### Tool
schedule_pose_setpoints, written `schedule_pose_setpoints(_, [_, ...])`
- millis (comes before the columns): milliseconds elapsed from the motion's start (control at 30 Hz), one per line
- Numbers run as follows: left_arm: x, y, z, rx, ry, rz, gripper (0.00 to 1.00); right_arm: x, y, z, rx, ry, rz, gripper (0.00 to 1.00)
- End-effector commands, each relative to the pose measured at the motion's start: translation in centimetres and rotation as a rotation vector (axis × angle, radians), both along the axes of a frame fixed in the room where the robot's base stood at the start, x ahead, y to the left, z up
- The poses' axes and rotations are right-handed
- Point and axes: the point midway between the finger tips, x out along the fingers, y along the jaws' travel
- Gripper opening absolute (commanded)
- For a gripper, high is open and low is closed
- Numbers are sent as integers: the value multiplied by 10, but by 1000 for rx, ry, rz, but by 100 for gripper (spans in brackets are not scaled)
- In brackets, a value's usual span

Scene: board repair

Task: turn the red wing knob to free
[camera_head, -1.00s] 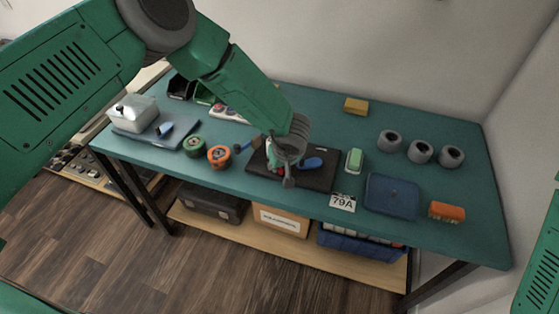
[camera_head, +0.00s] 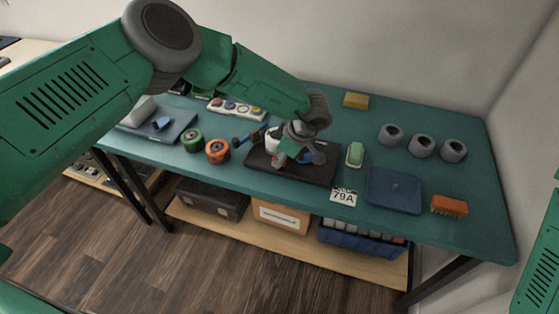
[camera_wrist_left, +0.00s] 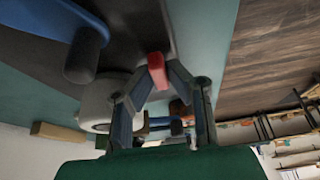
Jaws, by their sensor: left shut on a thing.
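The red wing knob (camera_head: 279,160) is on the fixture on the black base plate (camera_head: 310,174), near the middle of the bench. My left gripper (camera_head: 283,155) reaches over the fixture and hides much of it. In the left wrist view, the red knob (camera_wrist_left: 157,70) sits between the fingertips of my left gripper (camera_wrist_left: 158,78), which is shut on it. My right gripper is out of view.
On the teal bench (camera_head: 350,215), a green-topped block (camera_head: 354,155), a 79A card (camera_head: 343,197) and a blue pad (camera_head: 394,190) lie right of the plate. Orange (camera_head: 218,151) and green (camera_head: 192,140) rolls stand left. Several grey rings (camera_head: 421,146) sit at right.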

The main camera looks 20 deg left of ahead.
Motion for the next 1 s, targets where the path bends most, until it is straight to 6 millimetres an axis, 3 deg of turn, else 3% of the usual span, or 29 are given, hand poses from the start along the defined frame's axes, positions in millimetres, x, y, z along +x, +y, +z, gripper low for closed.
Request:
schedule_pose_setpoints(733, [5,-1,4,-3,-13,91,0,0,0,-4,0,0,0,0])
schedule_pose_setpoints(800, [5,0,4,-3,-13,91,31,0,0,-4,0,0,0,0])
schedule_pose_setpoints(1000, [3,0,2,-2,-8,90,33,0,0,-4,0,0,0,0])
